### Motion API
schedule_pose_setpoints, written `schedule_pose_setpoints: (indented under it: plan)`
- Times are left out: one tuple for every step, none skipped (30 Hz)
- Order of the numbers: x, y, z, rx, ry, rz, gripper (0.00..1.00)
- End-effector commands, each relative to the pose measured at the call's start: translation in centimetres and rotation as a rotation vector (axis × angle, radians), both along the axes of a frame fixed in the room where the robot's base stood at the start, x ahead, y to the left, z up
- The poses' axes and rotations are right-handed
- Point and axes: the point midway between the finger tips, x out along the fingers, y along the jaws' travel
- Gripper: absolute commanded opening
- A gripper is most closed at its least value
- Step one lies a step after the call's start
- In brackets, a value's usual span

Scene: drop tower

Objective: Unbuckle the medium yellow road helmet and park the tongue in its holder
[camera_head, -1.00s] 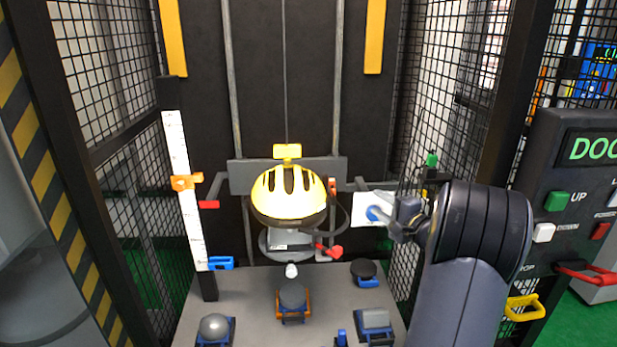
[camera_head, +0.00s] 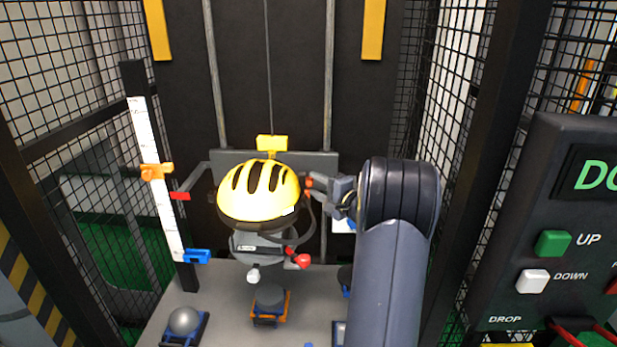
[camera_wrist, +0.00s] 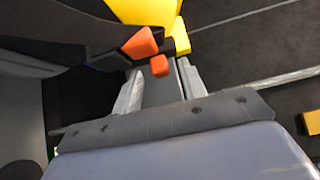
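The yellow helmet (camera_head: 258,190) sits on a dark headform on the drop carriage; its yellow shell also shows at the top of the wrist view (camera_wrist: 145,10). A small orange part (camera_head: 308,184) is at the helmet's right side. In the wrist view, orange pieces (camera_wrist: 140,42) lie just ahead of my gripper, by a dark strap. My gripper (camera_head: 322,186) is right of the helmet, at or very near the orange part. Contact and finger opening are unclear. I cannot identify the buckle's tongue or its holder with certainty.
A red knob (camera_head: 301,261) and a white-tipped lever (camera_head: 253,275) hang below the headform. A white scale (camera_head: 158,185) stands at left. Anvils sit on the base, including a grey dome (camera_head: 184,320). Mesh walls enclose both sides; a control panel (camera_head: 560,230) is at right.

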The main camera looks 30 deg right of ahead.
Motion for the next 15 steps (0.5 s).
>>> schedule_pose_setpoints:
  plan:
    - [0.9, 0.2, 0.3, 0.002, 0.000, 0.003, 0.40]
    - [1.3, 0.3, 0.3, 0.002, 0.000, 0.003, 0.40]
    - [1.8, 0.3, 0.3, 0.002, 0.000, 0.002, 0.40]
    - [2.1, 0.3, 0.2, 0.002, 0.001, 0.001, 0.40]
    - [2.4, 0.4, 0.2, 0.002, 0.001, 0.001, 0.40]
    - [2.7, 0.4, 0.2, 0.002, 0.001, 0.001, 0.40]
    - [2.9, 0.5, 0.1, 0.002, 0.000, 0.001, 0.40]
    - [3.1, 0.5, 0.1, 0.002, 0.000, 0.001, 0.40]
    - [3.3, 0.5, 0.0, 0.001, -0.001, 0.001, 0.40]
    - [3.4, 0.5, 0.0, 0.001, -0.001, 0.000, 0.40]
    - [3.4, 0.5, 0.0, 0.001, -0.001, 0.000, 0.40]
    - [3.4, 0.5, -0.1, 0.000, -0.001, 0.000, 0.40]
    - [3.4, 0.5, -0.1, 0.000, -0.001, 0.000, 0.40]
    - [3.4, 0.5, -0.1, 0.000, -0.001, 0.000, 0.40]
    - [3.4, 0.5, -0.1, 0.000, -0.001, 0.000, 0.40]
